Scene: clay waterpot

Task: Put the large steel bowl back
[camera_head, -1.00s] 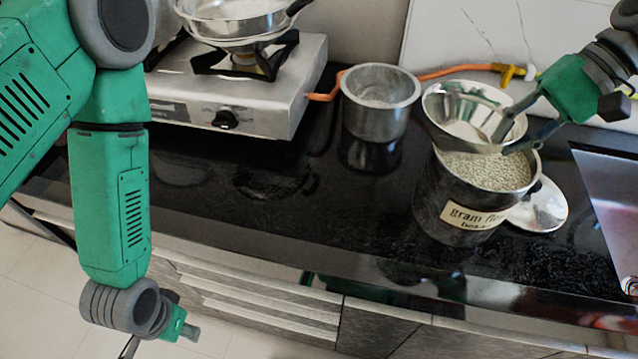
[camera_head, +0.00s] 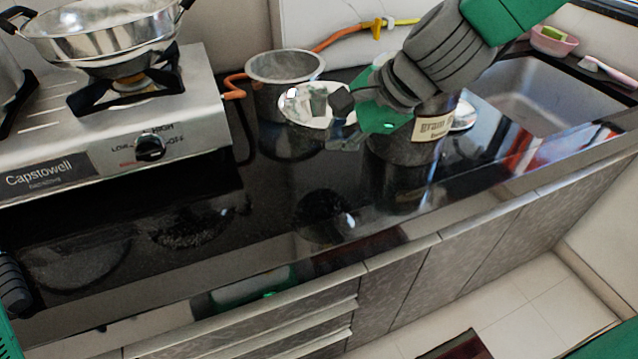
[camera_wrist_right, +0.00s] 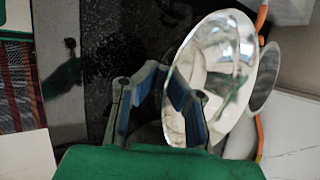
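The shiny steel bowl (camera_head: 300,104) is tilted, in front of the steel pot (camera_head: 285,68) at the back of the counter. My right gripper (camera_head: 343,128) reaches in from the upper right and meets the bowl's rim. My left gripper's fingers are out of view.
The stove (camera_head: 120,140) stands at left with a wide steel pan (camera_head: 100,35) on it. A steel lid (camera_head: 463,115) lies right of the container, near the sink (camera_head: 540,95). An orange hose runs behind the pot. The front counter is clear.

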